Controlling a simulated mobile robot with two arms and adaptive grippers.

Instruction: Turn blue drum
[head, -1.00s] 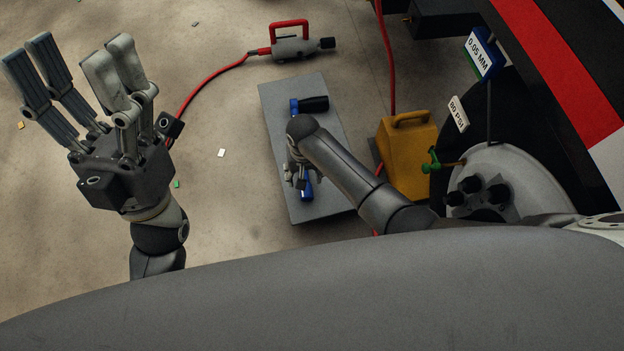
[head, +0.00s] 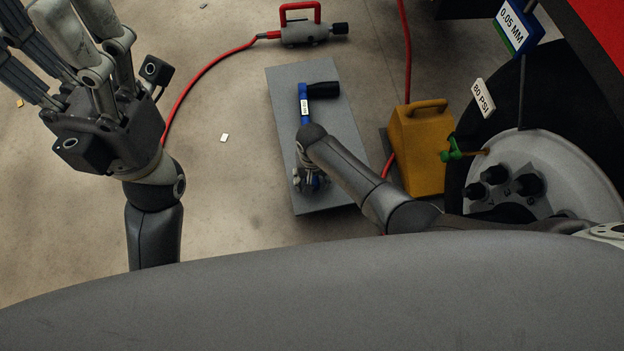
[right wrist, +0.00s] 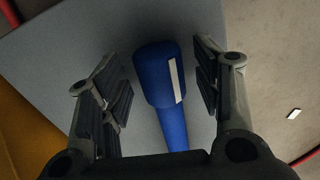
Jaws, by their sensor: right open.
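The blue drum (right wrist: 157,75) is a thick blue cylinder with a white strip, at the end of a narrower blue shaft (right wrist: 172,125) in the right wrist view. It lies between the two finger pairs of my right gripper (right wrist: 160,85), which is open, with a gap on both sides. In the head view the blue tool (head: 304,108) with a black handle (head: 322,89) lies on a grey slab. My right gripper (head: 310,180) is over its near end and mostly hides the drum there. My left gripper (head: 55,30) is raised at the left, open and empty, fingertips cut off.
The grey slab (head: 345,135) rests on the floor. A yellow box (head: 422,150) with a handle stands right of it, beside a dark wheel with a grey hub (head: 590,180). A red-handled tool (head: 310,30) with a red hose lies behind. Floor at left is mostly clear.

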